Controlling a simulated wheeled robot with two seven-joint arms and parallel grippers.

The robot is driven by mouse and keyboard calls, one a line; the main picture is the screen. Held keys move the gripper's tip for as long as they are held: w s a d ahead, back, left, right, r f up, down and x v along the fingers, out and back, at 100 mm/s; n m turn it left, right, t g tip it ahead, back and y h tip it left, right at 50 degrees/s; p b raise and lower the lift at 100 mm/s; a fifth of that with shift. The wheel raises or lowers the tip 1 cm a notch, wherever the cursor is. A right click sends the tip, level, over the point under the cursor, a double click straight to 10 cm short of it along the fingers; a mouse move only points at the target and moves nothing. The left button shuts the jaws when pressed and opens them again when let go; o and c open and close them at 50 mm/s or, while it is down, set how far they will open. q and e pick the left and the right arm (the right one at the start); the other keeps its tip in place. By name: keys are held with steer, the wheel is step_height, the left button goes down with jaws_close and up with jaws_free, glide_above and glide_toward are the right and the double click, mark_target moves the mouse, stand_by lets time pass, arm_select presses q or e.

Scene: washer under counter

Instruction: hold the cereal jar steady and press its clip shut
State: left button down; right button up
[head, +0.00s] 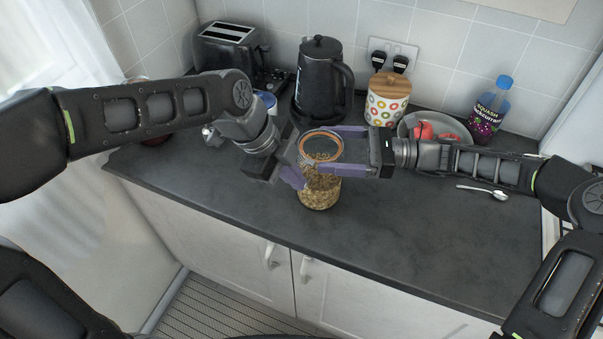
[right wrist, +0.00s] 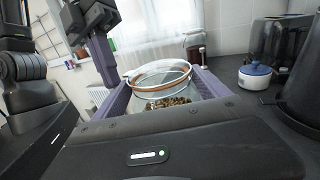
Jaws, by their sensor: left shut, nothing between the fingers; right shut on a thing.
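The cereal jar (head: 319,192) is clear glass with an orange ring seal at its lid and cereal inside. It stands upright on the counter near the middle of the head view. In the right wrist view, the jar (right wrist: 168,103) lies between my right fingers, its lid looking tilted up. My right gripper (head: 340,150) comes from the right and is shut on the jar, one finger on each side. My left gripper (head: 293,178) is shut and empty at the jar's left front. I cannot make out the clip clearly.
Behind the jar stand a black kettle (head: 322,80), a toaster (head: 230,48) and a dotted canister (head: 387,100). The front counter (head: 400,240) is clear.

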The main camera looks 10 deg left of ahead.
arm_select(q)
steer(key=shift+s+f, duration=0.1)
steer(key=shift+f, duration=0.1)
steer(key=shift+t+h, duration=0.3)
steer(key=shift+t, duration=0.6)
steer(key=shift+f, duration=2.25)
steer(key=shift+r, duration=0.15)
